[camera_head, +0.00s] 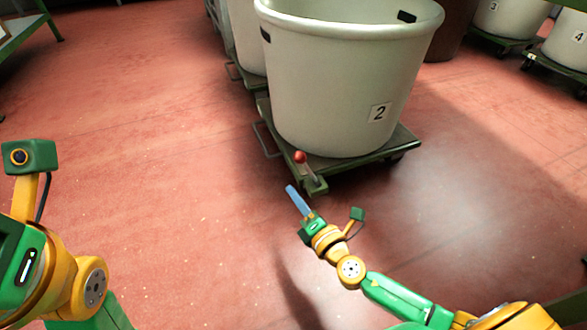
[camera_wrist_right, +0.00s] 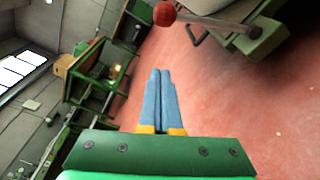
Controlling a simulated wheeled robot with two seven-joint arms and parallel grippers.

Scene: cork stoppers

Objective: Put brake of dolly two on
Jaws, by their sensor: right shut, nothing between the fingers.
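Dolly two (camera_head: 370,160) is a low green platform on wheels. It carries a big cream tub (camera_head: 335,95) with the label 2. Its brake lever (camera_head: 308,172) stands at the near corner, with a red ball knob (camera_head: 300,157) on top. The knob also shows at the top of the right wrist view (camera_wrist_right: 164,13), with its rod leading right to a green bracket (camera_wrist_right: 262,40). My right gripper (camera_head: 291,190) has its blue fingers together and empty, just short of the lever and apart from it. In the head view, my left arm is at the left edge and its fingers are out of the picture.
More tubs on dollies stand behind and at the back right, labelled 3 (camera_head: 495,12) and 4 (camera_head: 575,45). A metal loop handle (camera_head: 266,140) sticks out from the left side of dolly two. A green-framed table (camera_head: 22,28) is at the far left. The red floor is open between.

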